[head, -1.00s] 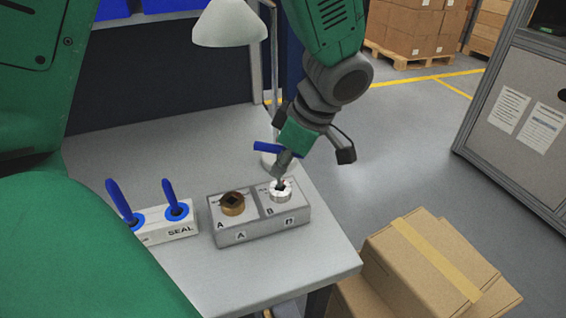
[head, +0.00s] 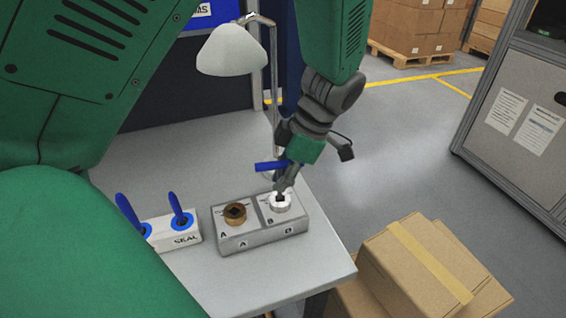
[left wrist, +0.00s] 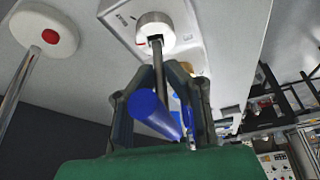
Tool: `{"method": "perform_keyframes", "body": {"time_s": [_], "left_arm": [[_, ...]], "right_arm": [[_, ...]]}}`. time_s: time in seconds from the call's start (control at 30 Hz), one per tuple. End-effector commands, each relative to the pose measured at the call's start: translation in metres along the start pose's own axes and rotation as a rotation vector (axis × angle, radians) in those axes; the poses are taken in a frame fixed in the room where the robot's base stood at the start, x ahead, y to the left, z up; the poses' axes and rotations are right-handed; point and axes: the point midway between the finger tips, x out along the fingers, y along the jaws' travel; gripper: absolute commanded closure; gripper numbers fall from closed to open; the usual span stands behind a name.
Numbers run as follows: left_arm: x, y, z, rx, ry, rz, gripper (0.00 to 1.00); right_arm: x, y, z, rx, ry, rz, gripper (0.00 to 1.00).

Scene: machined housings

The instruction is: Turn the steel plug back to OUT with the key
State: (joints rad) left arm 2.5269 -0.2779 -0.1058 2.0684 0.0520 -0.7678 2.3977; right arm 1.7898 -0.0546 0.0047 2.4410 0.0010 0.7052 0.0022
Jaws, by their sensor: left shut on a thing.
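The steel plug (head: 281,203) sits at position B on a grey block (head: 262,238). A brass plug (head: 235,214) with a dark square hole sits at A, to its left. My left gripper (head: 287,172) is above the steel plug, shut on the key, whose blue handle (head: 270,167) sticks out to the left. The key's shaft points down to the steel plug's socket. In the left wrist view the blue handle (left wrist: 154,112) lies between the fingers, and the shaft reaches the plug (left wrist: 155,28). I cannot tell how deep it sits. My right gripper is not in view.
A white block (head: 184,239) marked SEAL holds two blue-handled tools left of the grey block. A lamp with a white shade (head: 232,52) stands behind. Cardboard boxes (head: 415,262) stand beyond the table's right edge. The table (head: 225,285) is clear in front.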

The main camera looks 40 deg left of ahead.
Motion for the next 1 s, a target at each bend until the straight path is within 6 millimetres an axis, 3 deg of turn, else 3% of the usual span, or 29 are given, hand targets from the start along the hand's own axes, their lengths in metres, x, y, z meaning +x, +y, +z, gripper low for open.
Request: {"method": "perform_keyframes", "body": {"time_s": [0.37, 0.7, 1.0], "left_arm": [[0.000, -0.001, -0.001, -0.028, 0.003, -0.012, 1.00], [-0.001, -0.001, -0.002, -0.228, 0.005, -0.098, 1.00], [0.001, -0.001, -0.001, -0.247, 0.004, -0.104, 1.00]], "right_arm": [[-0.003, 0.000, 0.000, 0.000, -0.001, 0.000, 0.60], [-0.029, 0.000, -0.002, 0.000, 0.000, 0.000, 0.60], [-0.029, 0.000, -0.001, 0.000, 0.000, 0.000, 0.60]]}}
